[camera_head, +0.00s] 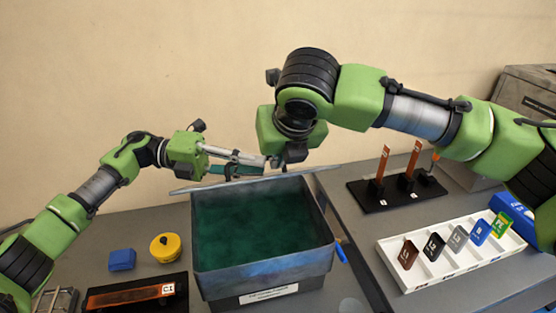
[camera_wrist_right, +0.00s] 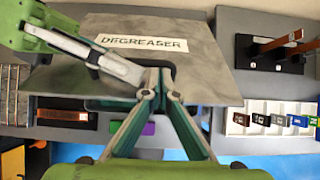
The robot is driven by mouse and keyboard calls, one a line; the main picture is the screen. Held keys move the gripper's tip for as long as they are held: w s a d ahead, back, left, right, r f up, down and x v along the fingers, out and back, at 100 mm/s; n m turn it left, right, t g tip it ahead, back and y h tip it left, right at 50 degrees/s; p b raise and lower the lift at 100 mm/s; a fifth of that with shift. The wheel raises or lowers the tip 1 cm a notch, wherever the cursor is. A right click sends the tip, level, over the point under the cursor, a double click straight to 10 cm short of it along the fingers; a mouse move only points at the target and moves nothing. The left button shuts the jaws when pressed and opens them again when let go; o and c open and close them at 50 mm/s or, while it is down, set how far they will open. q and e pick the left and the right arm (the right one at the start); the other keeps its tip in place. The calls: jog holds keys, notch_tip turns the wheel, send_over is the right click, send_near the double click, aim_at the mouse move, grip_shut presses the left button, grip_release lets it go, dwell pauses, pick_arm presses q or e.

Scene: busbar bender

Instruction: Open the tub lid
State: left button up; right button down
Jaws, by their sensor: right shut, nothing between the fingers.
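The grey tub (camera_head: 262,257) stands on the table with its top uncovered, showing dark green liquid (camera_head: 250,215). Its grey lid (camera_head: 345,166) appears nearly edge-on along the tub's back edge in the head view. In the right wrist view the lid (camera_wrist_right: 215,65) shows its broad face with a white DEGREASER label (camera_wrist_right: 143,43). My left gripper (camera_head: 262,162) is at the lid, its fingers (camera_wrist_right: 138,78) reaching over the face; their grip is unclear. My right gripper (camera_head: 283,160) is shut and empty, its fingertips (camera_wrist_right: 160,82) in front of the lid near the left fingers.
A white tray (camera_head: 402,278) with several labelled pieces and a black stand (camera_head: 385,200) with copper bars are on the right. A blue block (camera_head: 122,260), a yellow round item (camera_head: 165,248) and a black tray (camera_head: 180,279) are left of the tub. A wall stands behind.

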pick_arm(q)
jog(key=shift+s+f, duration=0.15)
jog(key=shift+f, duration=0.15)
pick_arm(e)
jog(key=shift+w+r, duration=0.2)
jog(key=shift+r, duration=0.1)
